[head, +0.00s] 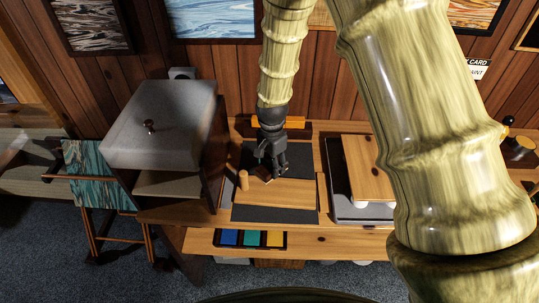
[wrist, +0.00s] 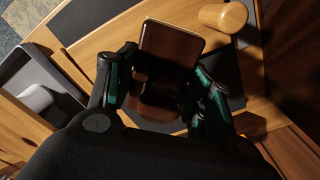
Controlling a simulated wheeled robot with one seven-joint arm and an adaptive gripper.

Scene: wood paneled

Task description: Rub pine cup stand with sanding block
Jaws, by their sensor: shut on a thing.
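My gripper (head: 271,174) is shut on a brown sanding block (wrist: 172,45), which shows between the dark fingers in the wrist view. In the head view my gripper hides most of the block. A flat pale wooden piece (head: 275,202), which looks like the pine cup stand, lies on a dark mat (head: 275,215) just below my gripper. The pale wood (wrist: 98,43) also runs under the block in the wrist view. I cannot tell whether the block touches it. A short round wooden peg (head: 243,180) stands left of my gripper; it also shows in the wrist view (wrist: 222,17).
A grey-topped box (head: 160,125) stands on the left. A dark tray (head: 345,205) with a wooden board (head: 368,170) is on the right. An orange wooden piece (head: 295,122) lies behind my gripper. A tray with coloured compartments (head: 250,238) sits below the tabletop's front edge.

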